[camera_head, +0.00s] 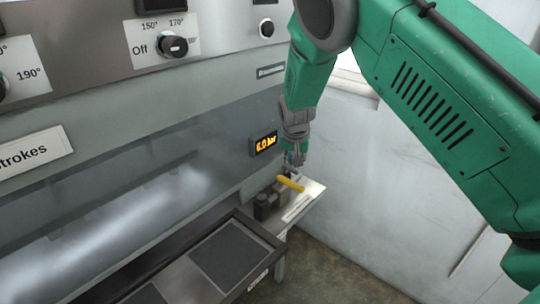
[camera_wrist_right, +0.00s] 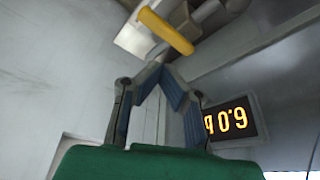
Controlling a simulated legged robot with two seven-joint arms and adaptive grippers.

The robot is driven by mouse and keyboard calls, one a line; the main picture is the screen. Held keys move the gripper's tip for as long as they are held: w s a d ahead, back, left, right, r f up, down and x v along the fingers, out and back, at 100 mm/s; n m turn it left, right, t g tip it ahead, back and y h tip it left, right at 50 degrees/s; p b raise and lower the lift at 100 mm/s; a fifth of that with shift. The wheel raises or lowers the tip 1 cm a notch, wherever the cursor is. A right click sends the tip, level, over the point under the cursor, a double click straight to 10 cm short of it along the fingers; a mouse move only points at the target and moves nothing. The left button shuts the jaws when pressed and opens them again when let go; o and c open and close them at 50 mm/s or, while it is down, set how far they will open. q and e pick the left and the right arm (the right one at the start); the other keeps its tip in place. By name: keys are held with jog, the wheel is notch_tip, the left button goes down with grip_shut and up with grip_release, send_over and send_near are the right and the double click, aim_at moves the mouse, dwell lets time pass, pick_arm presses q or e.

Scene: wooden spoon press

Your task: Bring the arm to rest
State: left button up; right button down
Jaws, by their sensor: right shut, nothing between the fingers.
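My right arm (camera_head: 440,80) is green and comes in from the upper right. My right gripper (camera_head: 293,157) hangs at its end beside the press front, near the lit display (camera_head: 265,143) that reads 6.0 bar. In the right wrist view, the two blue-padded fingers of the gripper (camera_wrist_right: 160,70) come together at the tips, with nothing between them. A yellow lever (camera_head: 290,183) lies just beyond the fingertips; it also shows in the wrist view (camera_wrist_right: 166,31), apart from the fingers. My left gripper is not in view.
The yellow lever sits by a dark block (camera_head: 264,207) on a light plate (camera_head: 304,202) at the bench end. Dark flat pads (camera_head: 230,257) lie at the front. The press panel has a knob (camera_head: 174,46). A pale wall (camera_head: 375,200) stands to the right.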

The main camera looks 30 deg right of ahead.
jog(key=s+a+f+n+g+b, duration=0.15)
jog(key=s+f+b, duration=0.25)
jog(key=s+f, duration=0.55)
jog(key=s+f+n+b, duration=0.2)
jog(key=s+f+b, duration=0.35)
jog(key=f, duration=0.75)
pick_arm(q)
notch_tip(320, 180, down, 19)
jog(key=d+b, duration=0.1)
jog(key=b, duration=0.8)
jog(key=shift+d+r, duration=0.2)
pick_arm(e)
jog(key=s+a+f+n+y, duration=0.1)
jog(key=s+a+f, duration=0.2)
jog(key=s+f, duration=0.2)
jog(key=s+a+f+n, duration=0.2)
jog(key=s+f, duration=0.3)
jog(key=s, duration=0.7)
jog(key=s+a+f+n+y, duration=0.1)
jog(key=s+a+f, duration=0.3)
jog(key=s, duration=0.4)
jog(key=shift+s+f+n+g+y, duration=0.35)
jog(key=shift+f+n+g, duration=0.1)
jog(key=shift+n, duration=0.2)
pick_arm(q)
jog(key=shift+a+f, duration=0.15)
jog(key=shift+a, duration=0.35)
pick_arm(e)
jog(key=shift+w+a, duration=0.15)
jog(key=shift+a, duration=0.3)
